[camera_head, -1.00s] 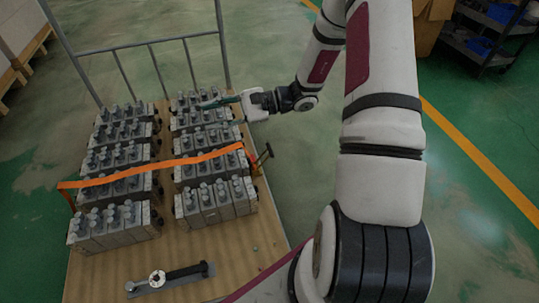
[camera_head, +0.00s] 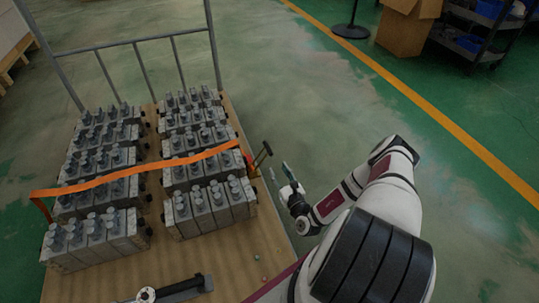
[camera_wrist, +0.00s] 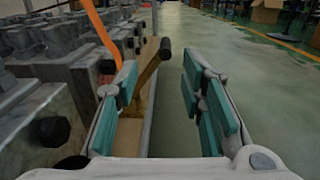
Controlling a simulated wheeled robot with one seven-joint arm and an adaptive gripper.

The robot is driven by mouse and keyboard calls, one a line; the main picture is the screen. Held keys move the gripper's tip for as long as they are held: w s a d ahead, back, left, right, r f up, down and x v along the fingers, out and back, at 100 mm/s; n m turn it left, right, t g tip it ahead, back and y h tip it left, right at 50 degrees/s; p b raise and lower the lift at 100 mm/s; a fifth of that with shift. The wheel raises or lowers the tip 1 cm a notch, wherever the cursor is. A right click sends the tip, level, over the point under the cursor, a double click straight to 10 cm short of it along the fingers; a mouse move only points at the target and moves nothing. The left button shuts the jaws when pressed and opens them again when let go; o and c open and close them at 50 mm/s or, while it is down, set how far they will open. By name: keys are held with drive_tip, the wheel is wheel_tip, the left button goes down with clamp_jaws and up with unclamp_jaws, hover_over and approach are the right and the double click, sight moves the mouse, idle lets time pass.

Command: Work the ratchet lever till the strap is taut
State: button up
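The orange strap (camera_head: 130,173) runs across the two rows of valve blocks (camera_head: 210,208), with slight waves along it. It also shows in the wrist view (camera_wrist: 98,26). The ratchet lever (camera_head: 262,154) stands out at the strap's right end, beside the cart's right edge. In the wrist view the lever shows a black grip (camera_wrist: 165,48) on a brass-coloured arm, seen between my fingers and beyond them. My gripper (camera_head: 279,173) is open and empty, right of the lever and apart from it. Its teal finger pads are spread wide in the wrist view (camera_wrist: 160,76).
The blocks stand on a wooden cart deck (camera_head: 215,270) with a grey rail (camera_head: 140,43) at the back. A dark tool (camera_head: 180,288) lies at the deck's front. Green floor right of the cart is clear; a cardboard box (camera_head: 405,30) and shelf stand far off.

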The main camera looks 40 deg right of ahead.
sight(269, 149)
drive_tip(key=shift+m+h, duration=0.3)
drive_tip(key=b+x, duration=0.1)
drive_tip(key=x, duration=0.3)
drive_tip(key=f+b+x, duration=0.1)
drive_tip(key=b+x, duration=0.1)
drive_tip(key=x, duration=0.3)
drive_tip(key=b+x, duration=0.2)
drive_tip(key=x, duration=0.2)
drive_tip(key=shift+w+d+f, duration=0.1)
drive_tip(key=shift+d+f, duration=0.15)
drive_tip(key=shift+f, duration=0.05)
clamp_jaws()
